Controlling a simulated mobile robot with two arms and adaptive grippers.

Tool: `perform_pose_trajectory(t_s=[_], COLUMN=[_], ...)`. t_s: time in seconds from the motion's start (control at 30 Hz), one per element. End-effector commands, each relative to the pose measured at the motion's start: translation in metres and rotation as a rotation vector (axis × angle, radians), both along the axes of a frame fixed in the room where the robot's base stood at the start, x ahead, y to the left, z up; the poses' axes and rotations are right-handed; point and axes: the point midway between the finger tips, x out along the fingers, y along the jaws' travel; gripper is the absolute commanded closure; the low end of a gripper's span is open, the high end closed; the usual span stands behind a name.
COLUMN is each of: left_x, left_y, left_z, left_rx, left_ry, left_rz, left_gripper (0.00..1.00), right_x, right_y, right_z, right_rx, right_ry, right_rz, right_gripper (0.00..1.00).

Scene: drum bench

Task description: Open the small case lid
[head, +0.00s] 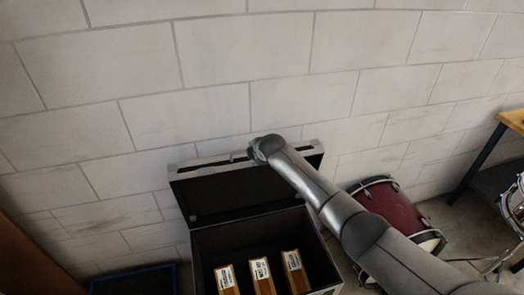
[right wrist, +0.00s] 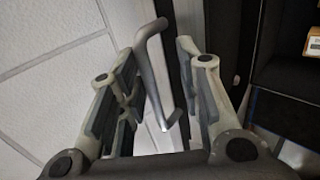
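The small case (head: 332,268) is a black box with light metal edges. Its lid (head: 235,190) stands raised at the back, close to the wall, and the inside is exposed. My right gripper (head: 254,150) is at the lid's upper edge in the head view, its fingertips hard to make out there. In the right wrist view my right gripper (right wrist: 160,88) has its fingers spread apart. A bent grey handle (right wrist: 153,75) lies between them, with gaps visible on both sides. My left gripper is in neither view.
Several labelled boxes (head: 261,275) stand inside the case. A white block wall (head: 230,60) is right behind the lid. A red drum (head: 388,205) stands right of the case, partly behind my arm. A table (head: 513,120) is at far right.

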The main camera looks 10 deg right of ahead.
Motion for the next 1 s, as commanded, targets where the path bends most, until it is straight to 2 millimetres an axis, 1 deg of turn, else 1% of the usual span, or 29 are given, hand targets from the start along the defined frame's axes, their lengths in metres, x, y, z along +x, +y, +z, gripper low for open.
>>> perform_pose_trajectory(t_s=[0.37, 0.7, 0.9, 1.0], left_x=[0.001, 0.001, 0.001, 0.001], left_y=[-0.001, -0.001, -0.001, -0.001], left_z=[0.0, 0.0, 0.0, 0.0], left_rx=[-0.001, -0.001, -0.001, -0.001], left_ry=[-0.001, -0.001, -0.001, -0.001], left_rz=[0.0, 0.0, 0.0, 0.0], left_gripper=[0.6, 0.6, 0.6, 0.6], right_x=[-0.031, -0.065, -0.076, -0.079], right_y=[-0.002, -0.003, -0.003, -0.004], right_z=[0.031, 0.061, 0.073, 0.075], right_rx=[-0.001, -0.002, -0.002, -0.003], right_ry=[-0.005, -0.005, -0.006, -0.005], right_rz=[0.001, 0.001, 0.001, 0.0], right_gripper=[0.68, 0.68, 0.68, 0.68])
